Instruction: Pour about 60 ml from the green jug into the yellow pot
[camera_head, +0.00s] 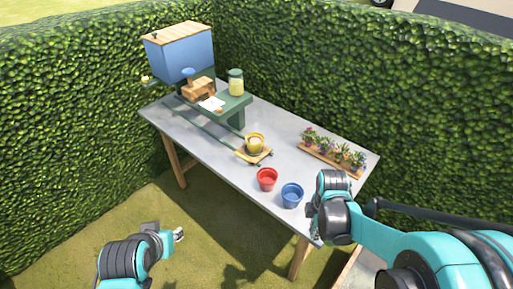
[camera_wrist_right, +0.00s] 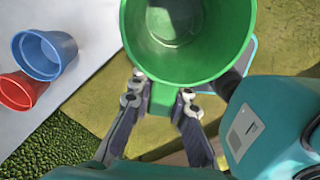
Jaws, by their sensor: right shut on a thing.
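The green jug (camera_wrist_right: 232,45) fills the top of the right wrist view, its mouth facing the camera. My right gripper (camera_wrist_right: 161,97) is shut on its handle. A pale round patch shows at the bottom inside; I cannot tell how much is in it. In the head view my right gripper (camera_head: 315,224) is at the table's front right, right of the blue pot, and the arm hides the jug. The yellow pot (camera_head: 254,147) stands upright on a small wooden board mid-table, apart from both grippers. My left gripper (camera_head: 174,234) is low in front of the table; its fingers are too small to judge.
A red pot (camera_head: 266,180) and a blue pot (camera_head: 292,196) stand near the front edge, between my right gripper and the yellow pot. A flower tray (camera_head: 318,156) is at the right back. A green stand (camera_head: 232,106) with a jar (camera_head: 236,85) is at the far left.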

